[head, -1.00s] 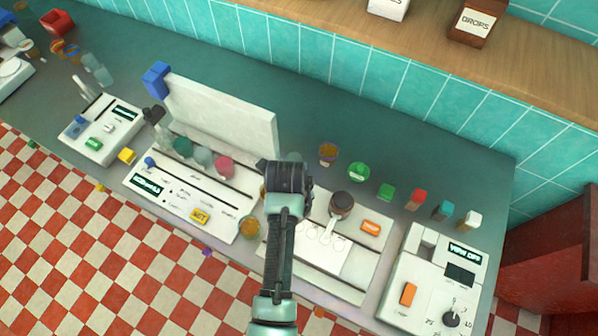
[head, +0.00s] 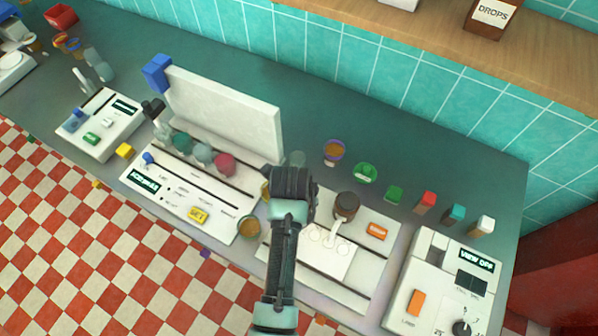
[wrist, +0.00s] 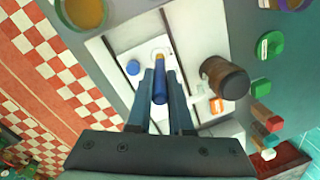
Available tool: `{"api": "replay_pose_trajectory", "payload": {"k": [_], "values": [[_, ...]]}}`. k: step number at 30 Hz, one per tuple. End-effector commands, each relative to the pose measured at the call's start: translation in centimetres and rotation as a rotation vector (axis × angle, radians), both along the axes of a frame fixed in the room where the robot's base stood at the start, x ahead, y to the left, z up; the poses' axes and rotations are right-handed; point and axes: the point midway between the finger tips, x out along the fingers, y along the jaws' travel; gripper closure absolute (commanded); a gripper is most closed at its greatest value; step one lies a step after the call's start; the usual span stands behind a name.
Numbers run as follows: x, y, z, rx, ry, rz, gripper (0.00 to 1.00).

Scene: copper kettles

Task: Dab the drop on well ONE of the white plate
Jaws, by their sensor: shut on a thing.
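The white plate (head: 328,262) lies on a pale panel on the counter, with faint round wells in the head view. It also shows in the wrist view (wrist: 125,50), beneath my gripper. My gripper (wrist: 160,78) is shut on a slim blue stick (wrist: 161,90) with an orange end, which points at the plate beside a ringed well (wrist: 158,52). I cannot tell whether the tip touches. A blue round spot (wrist: 133,67) shows on the plate left of the stick. In the head view my arm hides the fingers, the stick and part of the plate.
A brown bottle (head: 346,205) stands close by the plate, with an orange block (head: 377,231) to its right. Coloured blocks and cups line the back. An upright white board (head: 225,110) stands left. A control box (head: 440,285) is at right.

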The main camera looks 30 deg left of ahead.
Motion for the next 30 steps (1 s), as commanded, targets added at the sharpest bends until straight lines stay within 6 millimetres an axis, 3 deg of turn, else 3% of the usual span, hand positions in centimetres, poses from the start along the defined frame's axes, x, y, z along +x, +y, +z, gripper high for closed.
{"api": "replay_pose_trajectory", "payload": {"k": [30], "values": [[0.0,0.0,-1.0,0.000,0.000,0.000,1.00]]}}
